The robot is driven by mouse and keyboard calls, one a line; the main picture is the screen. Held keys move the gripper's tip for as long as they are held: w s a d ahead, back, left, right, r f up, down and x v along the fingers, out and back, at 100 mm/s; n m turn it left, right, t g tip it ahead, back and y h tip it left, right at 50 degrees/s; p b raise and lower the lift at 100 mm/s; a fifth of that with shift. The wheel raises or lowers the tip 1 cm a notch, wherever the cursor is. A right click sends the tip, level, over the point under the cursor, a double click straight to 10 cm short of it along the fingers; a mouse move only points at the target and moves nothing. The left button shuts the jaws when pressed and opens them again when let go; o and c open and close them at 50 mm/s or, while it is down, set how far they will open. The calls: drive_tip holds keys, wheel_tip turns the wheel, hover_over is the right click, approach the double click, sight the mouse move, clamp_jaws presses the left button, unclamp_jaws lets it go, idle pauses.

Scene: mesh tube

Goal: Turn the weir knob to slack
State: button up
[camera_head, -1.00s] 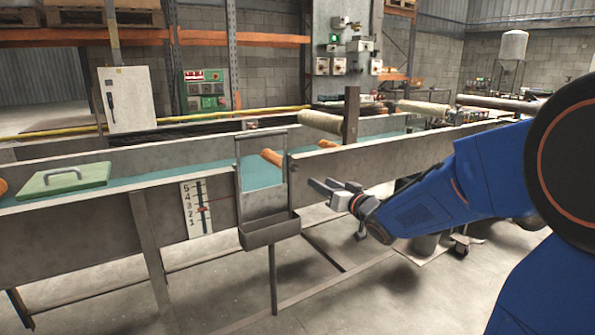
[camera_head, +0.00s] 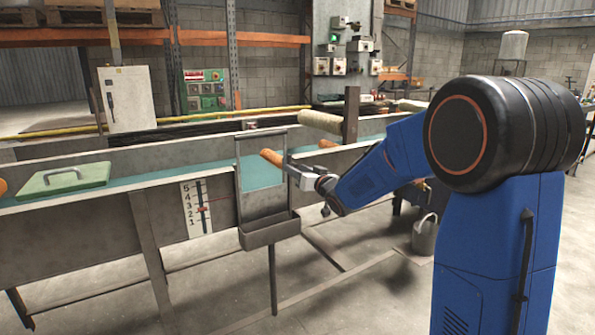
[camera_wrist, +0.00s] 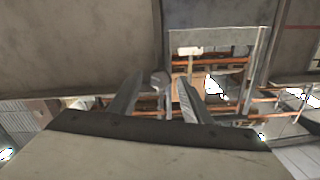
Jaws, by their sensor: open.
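The weir looks like a grey metal frame (camera_head: 262,204) with a trough below it, set in the near wall of the long channel. A small grey rounded piece (camera_wrist: 159,77), which may be the weir knob, shows between my fingertips in the wrist view. No slack mark is readable. My gripper (camera_head: 289,171) is at the frame's right edge in the head view and hides what lies behind it. In the wrist view my gripper (camera_wrist: 160,90) has its two fingers apart, one on each side of the grey piece. I cannot tell whether they touch it.
A white scale (camera_head: 196,208) numbered 1 to 5 with a red pointer is on the channel wall left of the frame. A green lid (camera_head: 64,180) lies on the channel at left. An orange roller (camera_head: 270,157) is close behind the frame. A bucket (camera_head: 425,235) stands on the floor.

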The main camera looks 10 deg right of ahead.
drive_tip(key=shift+w+a, duration=0.1)
drive_tip(key=shift+w, duration=0.05)
drive_tip(key=c, duration=1)
drive_tip(key=shift+c, duration=0.2)
drive_tip(key=shift+n, duration=3)
drive_tip(key=o, duration=1)
